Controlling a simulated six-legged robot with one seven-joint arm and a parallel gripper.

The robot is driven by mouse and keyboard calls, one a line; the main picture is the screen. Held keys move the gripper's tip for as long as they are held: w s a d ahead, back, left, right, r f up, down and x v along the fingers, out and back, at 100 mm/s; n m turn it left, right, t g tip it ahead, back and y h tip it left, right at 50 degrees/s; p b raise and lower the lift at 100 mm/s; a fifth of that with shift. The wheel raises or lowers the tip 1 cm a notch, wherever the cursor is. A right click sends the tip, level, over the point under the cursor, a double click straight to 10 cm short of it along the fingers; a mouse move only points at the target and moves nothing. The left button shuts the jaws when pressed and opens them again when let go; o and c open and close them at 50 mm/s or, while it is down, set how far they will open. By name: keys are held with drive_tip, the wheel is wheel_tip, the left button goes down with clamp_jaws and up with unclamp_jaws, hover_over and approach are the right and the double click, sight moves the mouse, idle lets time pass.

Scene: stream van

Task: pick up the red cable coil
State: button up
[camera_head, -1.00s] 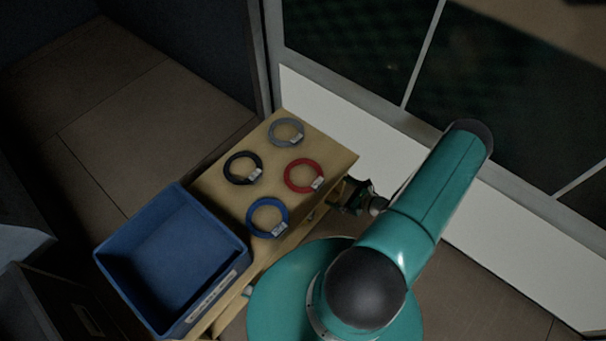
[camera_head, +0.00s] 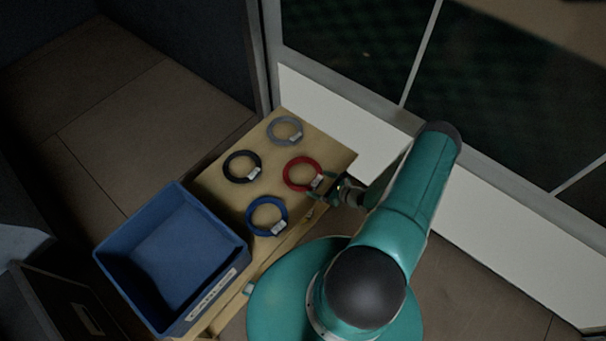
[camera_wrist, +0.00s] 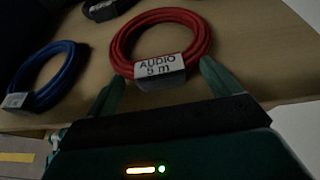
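The red cable coil (camera_head: 299,167) lies flat on the wooden table, with a pale label on its near right side. In the wrist view the red coil (camera_wrist: 172,17) is at the top centre, and its label reads "AUDIO 5 m". My gripper (camera_head: 322,188) is at the table's right edge, beside the label side of the coil. In the wrist view my gripper's two fingers (camera_wrist: 160,88) are spread apart, one on each side of the label. Nothing is between them except the label just ahead. Whether a fingertip touches the coil I cannot tell.
A blue coil (camera_head: 251,208), a black coil (camera_head: 229,176) and a grey coil (camera_head: 270,131) lie on the same table (camera_head: 212,189). A blue bin (camera_head: 240,258) with a label stands at its left end. A white wall panel (camera_head: 325,119) is behind the table's right side.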

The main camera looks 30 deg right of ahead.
drive_tip(key=c, duration=1.4)
drive_tip(key=shift+r, duration=0.2)
